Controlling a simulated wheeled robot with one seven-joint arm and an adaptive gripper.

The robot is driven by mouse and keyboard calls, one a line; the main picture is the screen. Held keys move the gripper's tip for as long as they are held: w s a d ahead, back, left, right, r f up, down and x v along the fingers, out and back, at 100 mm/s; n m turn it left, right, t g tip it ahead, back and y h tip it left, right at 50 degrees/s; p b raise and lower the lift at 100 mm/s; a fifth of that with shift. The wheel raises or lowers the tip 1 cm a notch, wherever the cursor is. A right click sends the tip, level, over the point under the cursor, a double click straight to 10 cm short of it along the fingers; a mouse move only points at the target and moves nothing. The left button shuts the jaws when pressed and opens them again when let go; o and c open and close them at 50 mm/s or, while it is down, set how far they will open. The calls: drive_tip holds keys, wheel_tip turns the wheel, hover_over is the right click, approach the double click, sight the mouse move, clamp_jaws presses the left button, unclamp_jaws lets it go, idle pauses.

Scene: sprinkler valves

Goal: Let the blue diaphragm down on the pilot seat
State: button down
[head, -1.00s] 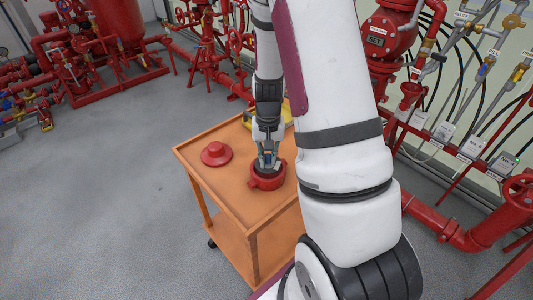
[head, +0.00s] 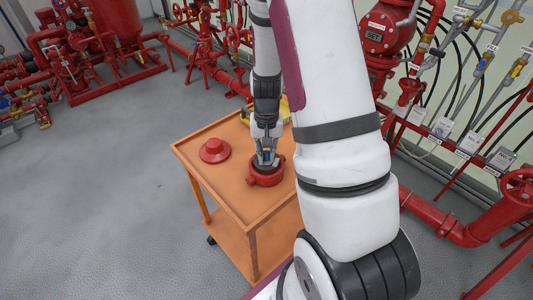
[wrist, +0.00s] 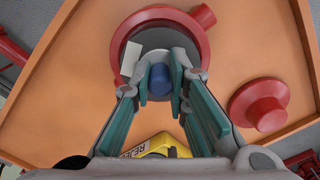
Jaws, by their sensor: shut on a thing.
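My gripper (wrist: 160,85) points down over the orange cart and is shut on the blue diaphragm (wrist: 160,78), of which a small blue cylindrical part shows between the teal finger pads. In the head view my gripper (head: 266,158) is right over the red round pilot body (head: 266,181). The pilot body (wrist: 200,45) shows in the wrist view as a red ring with a dark inside and a side stub. A grey round part lies around the blue piece, within the ring. The seat is hidden, and I cannot tell whether the diaphragm touches it.
A red flanged cover (head: 215,151) lies on the orange cart top (head: 226,190), left of the pilot body. A yellow labelled object (wrist: 160,146) is on the cart close to my fingers. Red pipes and valves line the wall. The grey floor at left is clear.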

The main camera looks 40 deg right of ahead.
drive_tip(key=shift+f+b, duration=0.65)
drive_tip(key=shift+f, duration=0.55)
drive_tip(key=c, duration=1.5)
unclamp_jaws()
drive_tip(key=shift+o, duration=0.2)
drive_tip(key=shift+r, duration=0.1)
drive_tip(key=shift+r+p, duration=2.25)
drive_tip(key=shift+r, duration=1.75)
